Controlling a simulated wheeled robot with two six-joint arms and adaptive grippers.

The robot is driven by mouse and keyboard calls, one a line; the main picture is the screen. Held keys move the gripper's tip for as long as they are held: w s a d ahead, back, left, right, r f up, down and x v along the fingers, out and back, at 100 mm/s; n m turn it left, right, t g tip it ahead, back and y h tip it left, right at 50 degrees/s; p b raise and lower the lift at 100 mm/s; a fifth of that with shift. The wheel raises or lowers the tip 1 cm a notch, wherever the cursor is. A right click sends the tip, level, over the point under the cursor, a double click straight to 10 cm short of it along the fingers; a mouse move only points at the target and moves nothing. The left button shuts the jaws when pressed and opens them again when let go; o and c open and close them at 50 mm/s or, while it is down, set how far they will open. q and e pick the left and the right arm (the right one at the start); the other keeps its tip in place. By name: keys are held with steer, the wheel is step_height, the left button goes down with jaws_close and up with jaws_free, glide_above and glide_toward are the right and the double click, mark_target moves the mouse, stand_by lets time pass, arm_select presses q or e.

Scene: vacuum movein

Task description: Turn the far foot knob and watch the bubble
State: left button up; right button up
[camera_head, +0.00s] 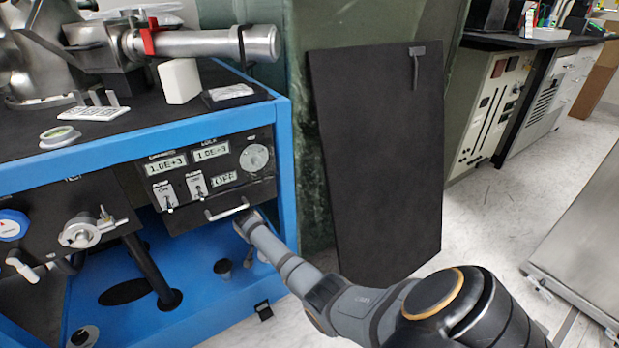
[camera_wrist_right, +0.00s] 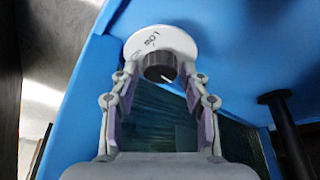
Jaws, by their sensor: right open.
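In the right wrist view a dark round knob (camera_wrist_right: 160,67) with a white pointer line stands on a white marked disc (camera_wrist_right: 145,43) against blue metal. My right gripper (camera_wrist_right: 159,80) is open, its fingers apart on either side of the knob; I cannot tell whether they touch it. In the head view my right arm reaches to the blue frame's right side, and its gripper is largely hidden. A round greenish bubble level (camera_head: 60,136) lies on the frame's top left; its bubble is too small to read. My left gripper is not in view.
The blue frame (camera_head: 285,150) carries a control box (camera_head: 215,177) with displays, switches and a handle. Another white-and-black knob (camera_head: 84,336) sits at the lower left. A dark post (camera_head: 150,270) stands on the lower shelf. A black panel (camera_head: 375,160) leans right of the frame.

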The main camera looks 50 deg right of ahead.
steer(key=shift+f+n+t+b, duration=0.25)
steer(key=shift+n+b, duration=0.25)
steer(key=shift+n, duration=0.1)
steer(key=shift+f+n+t+b, duration=0.2)
steer(key=shift+n+t+b, duration=0.05)
steer(key=shift+n+b, duration=0.3)
steer(key=shift+r+n+y+p, duration=0.3)
steer(key=shift+r+n+p, duration=0.15)
steer(key=shift+r+p, duration=0.4)
steer(key=shift+s+a+r+p, duration=0.35)
steer(key=shift+a+p, duration=0.05)
steer(key=shift+p, duration=0.25)
steer(key=s+a+p, duration=0.5)
steer(key=s+a, duration=0.3)
steer(key=s+a+r+n+g+y+p, duration=0.1)
steer(key=s+n+p, duration=0.5)
steer(key=s+p, duration=1.5)
steer(key=r+y+p, duration=0.1)
steer(key=p, duration=0.4)
steer(key=shift+a+n, duration=0.25)
steer(key=shift+n, duration=0.15)
